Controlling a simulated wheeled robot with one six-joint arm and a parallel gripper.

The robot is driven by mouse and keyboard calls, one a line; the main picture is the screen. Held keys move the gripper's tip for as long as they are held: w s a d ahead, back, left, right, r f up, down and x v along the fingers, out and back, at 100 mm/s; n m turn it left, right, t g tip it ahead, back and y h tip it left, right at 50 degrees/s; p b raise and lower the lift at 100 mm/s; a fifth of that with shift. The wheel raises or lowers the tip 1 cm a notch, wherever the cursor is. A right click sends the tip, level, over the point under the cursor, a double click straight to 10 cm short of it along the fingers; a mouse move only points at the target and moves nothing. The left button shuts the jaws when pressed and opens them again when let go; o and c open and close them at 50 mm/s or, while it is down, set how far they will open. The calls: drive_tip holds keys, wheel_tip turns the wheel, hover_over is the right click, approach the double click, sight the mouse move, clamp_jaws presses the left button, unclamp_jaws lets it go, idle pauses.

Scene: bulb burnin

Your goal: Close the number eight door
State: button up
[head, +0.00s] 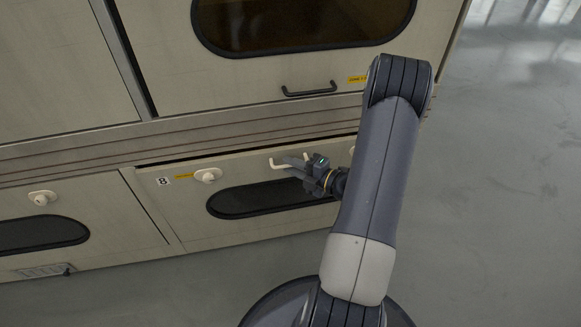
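The number eight door (195,215) is a low pale panel with a dark rounded window (235,203) and an "8" label (163,181) at its upper left. A dark line runs along its top edge. It looks close to flush, but I cannot tell whether it is fully shut. A pale knob (208,175) sits near its upper left, and another (352,151) shows partly beside my arm. My gripper (291,162) is at the door's upper middle, by a pale bent piece that looks like a handle. Whether its fingers are open or shut is unclear.
Above is a larger door with a dark window (300,22) and a black handle (309,89). To the left is a neighbouring low door with a knob (42,198). Grey floor (510,190) is clear on the right and in front.

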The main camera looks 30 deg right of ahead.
drive_tip(key=shift+w+a, duration=0.2)
drive_tip(key=shift+w, duration=0.1)
clamp_jaws()
idle(0.4)
